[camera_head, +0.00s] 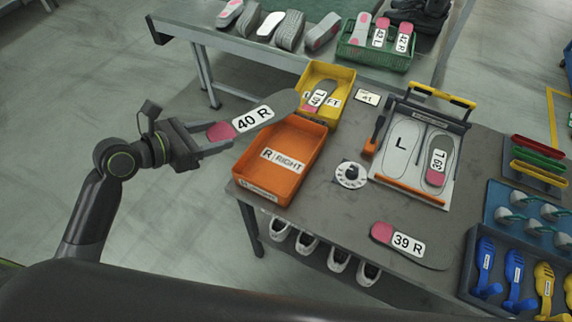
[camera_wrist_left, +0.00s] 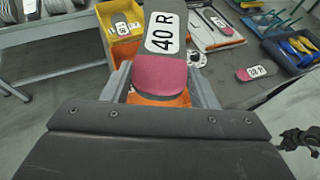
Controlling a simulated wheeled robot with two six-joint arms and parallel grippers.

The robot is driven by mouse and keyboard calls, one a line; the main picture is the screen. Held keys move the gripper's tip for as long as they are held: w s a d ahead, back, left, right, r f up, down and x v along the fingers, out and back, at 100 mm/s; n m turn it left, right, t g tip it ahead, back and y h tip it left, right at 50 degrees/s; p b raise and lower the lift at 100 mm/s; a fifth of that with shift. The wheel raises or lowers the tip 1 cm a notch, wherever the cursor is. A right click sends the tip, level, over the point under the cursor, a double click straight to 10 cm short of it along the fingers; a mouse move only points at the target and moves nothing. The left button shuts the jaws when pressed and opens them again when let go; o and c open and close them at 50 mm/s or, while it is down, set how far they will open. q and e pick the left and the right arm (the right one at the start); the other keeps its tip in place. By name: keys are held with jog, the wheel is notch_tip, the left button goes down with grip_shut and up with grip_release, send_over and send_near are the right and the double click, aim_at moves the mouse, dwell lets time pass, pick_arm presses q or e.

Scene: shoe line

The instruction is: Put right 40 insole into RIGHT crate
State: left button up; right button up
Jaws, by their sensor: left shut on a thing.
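The 40 R insole (camera_head: 252,117), grey with a pink heel and a white label, is held by my left gripper (camera_head: 207,138). The gripper is shut on the pink heel end, and the toe points right, towards the yellow crate. In the left wrist view the 40 R insole (camera_wrist_left: 162,50) stretches away from the gripper (camera_wrist_left: 162,92). The orange RIGHT crate (camera_head: 272,185) stands at the table's left edge, just right of and below the insole; no insole shows in it. In the left wrist view the insole hides most of the orange crate (camera_wrist_left: 176,99).
The yellow LEFT crate (camera_head: 345,83) stands behind the orange crate and holds an insole. A 39 R insole (camera_head: 408,244) lies at the table front. A press-like fixture (camera_head: 418,150) with an L insole and a dial (camera_head: 351,175) stand to the right.

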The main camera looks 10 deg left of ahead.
pick_arm(q)
jog(key=w+d+f+n+t+y+p, duration=0.1)
jog(key=w+f+n+t+y+p, duration=0.25)
jog(key=w+f+n+p, duration=0.35)
pick_arm(e)
jog(key=w+a+r, duration=0.2)
jog(key=w+r, duration=0.1)
jog(key=r, duration=0.5)
pick_arm(q)
jog(key=shift+m+g+y, duration=0.35)
jog(key=shift+m+y, duration=0.45)
jog(key=shift+y, duration=0.05)
jog(key=d+f+b, duration=0.1)
jog(key=f, duration=0.4)
jog(key=d+f+b, duration=0.1)
jog(key=f+b, duration=0.1)
jog(key=f, duration=0.2)
jog(key=d+f+b, duration=0.1)
jog(key=f, duration=0.4)
jog(key=shift+w+d+f+b, duration=0.15)
jog(key=shift+w+f+b, duration=0.15)
jog(key=shift+w+b, duration=0.1)
jog(key=shift+f, duration=0.15)
pick_arm(e)
notch_tip(320, 180, down, 4)
jog(key=shift+d+f, duration=0.1)
jog(key=shift+f, duration=0.15)
